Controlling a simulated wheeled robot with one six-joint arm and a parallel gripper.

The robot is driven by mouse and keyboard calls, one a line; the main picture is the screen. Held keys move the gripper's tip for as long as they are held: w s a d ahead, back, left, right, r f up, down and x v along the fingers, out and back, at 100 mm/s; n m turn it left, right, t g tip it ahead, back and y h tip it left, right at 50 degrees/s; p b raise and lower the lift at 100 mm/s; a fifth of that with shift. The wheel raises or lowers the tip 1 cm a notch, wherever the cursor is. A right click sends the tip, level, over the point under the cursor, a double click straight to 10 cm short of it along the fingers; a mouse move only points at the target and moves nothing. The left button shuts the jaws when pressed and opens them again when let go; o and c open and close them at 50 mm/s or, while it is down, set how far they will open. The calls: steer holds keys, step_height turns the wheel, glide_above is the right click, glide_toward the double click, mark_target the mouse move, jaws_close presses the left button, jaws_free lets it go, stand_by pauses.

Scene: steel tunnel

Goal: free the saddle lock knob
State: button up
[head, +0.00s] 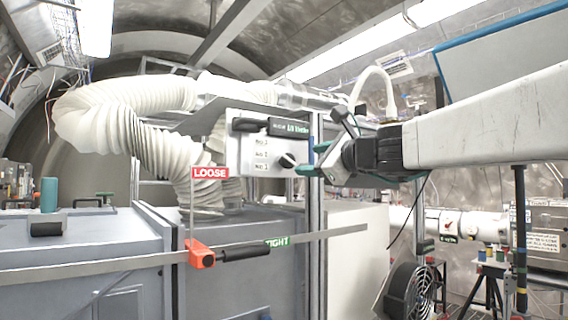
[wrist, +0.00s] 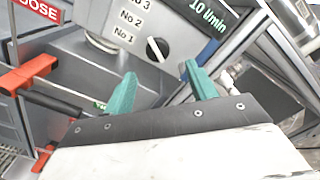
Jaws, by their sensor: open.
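An orange saddle (head: 201,254) sits on a long flat metal rail at the lower left. A black lever-like lock knob (head: 245,253) sticks out from it to the right, beside the green TIGHT label (head: 277,241). The red LOOSE sign (head: 210,173) stands above the saddle. In the wrist view the saddle (wrist: 30,78) and the black knob (wrist: 55,104) are at the left edge. My gripper (head: 314,160) is open and empty, up and right of the knob and apart from it. Its teal fingertips also show in the wrist view (wrist: 160,75).
A grey control box (head: 262,145) with a black dial (head: 287,160) and a flow display is close to my fingertips. A ribbed white hose (head: 120,105) arches behind. A black fan (head: 408,290) is at lower right.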

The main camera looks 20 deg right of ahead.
mark_target(291, 162)
steer(key=x, duration=0.7)
steer(key=shift+a+f, duration=0.1)
steer(key=shift+f, duration=0.05)
steer(key=c, duration=1)
